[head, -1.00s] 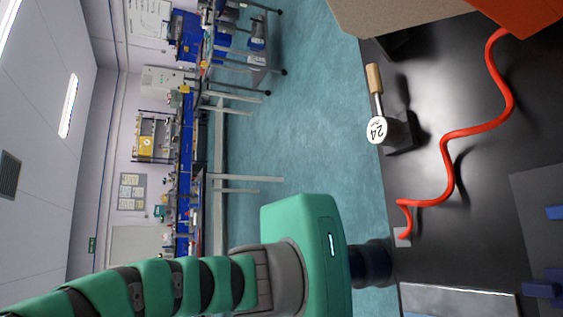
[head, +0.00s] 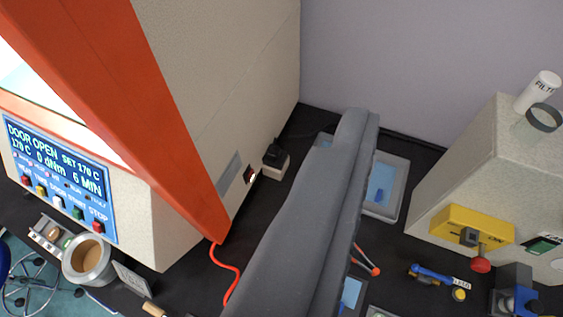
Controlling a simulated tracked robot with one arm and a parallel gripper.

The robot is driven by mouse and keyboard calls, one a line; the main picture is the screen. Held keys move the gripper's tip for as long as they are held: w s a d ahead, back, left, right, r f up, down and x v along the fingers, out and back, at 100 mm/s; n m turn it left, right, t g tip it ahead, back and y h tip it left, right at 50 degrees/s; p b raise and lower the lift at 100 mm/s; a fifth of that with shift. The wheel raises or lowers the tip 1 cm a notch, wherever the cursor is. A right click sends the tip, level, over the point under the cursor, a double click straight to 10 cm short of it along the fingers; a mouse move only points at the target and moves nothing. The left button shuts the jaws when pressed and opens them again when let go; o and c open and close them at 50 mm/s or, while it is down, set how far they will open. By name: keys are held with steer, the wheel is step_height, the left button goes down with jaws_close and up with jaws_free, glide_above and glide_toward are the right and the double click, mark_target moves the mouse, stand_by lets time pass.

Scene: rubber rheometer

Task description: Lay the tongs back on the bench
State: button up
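A slim tool with orange-red arms (head: 366,262), which may be the tongs, shows just right of centre in the head view. Its far part is hidden behind a large grey part of mine that crosses the middle of the picture. I cannot tell whether it lies on the dark bench (head: 415,270) or is held just above it. No fingertips of my gripper can be made out, and neither can anything between them.
The rheometer (head: 160,210), reading DOOR OPEN, fills the left. A metal cup (head: 90,260) stands before it. A grey tray (head: 400,185) lies behind my grey part. A beige box with a yellow panel (head: 470,230) and a blue tool (head: 435,275) are at right.

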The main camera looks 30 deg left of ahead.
steer(key=shift+m+t, duration=0.6)
steer(key=shift+m, duration=0.1)
steer(key=s+r, duration=0.1)
steer(key=s, duration=0.1)
steer(key=s+r, duration=0.1)
steer(key=r, duration=0.1)
steer(key=shift+s+r, duration=0.2)
steer(key=shift+s, duration=0.15)
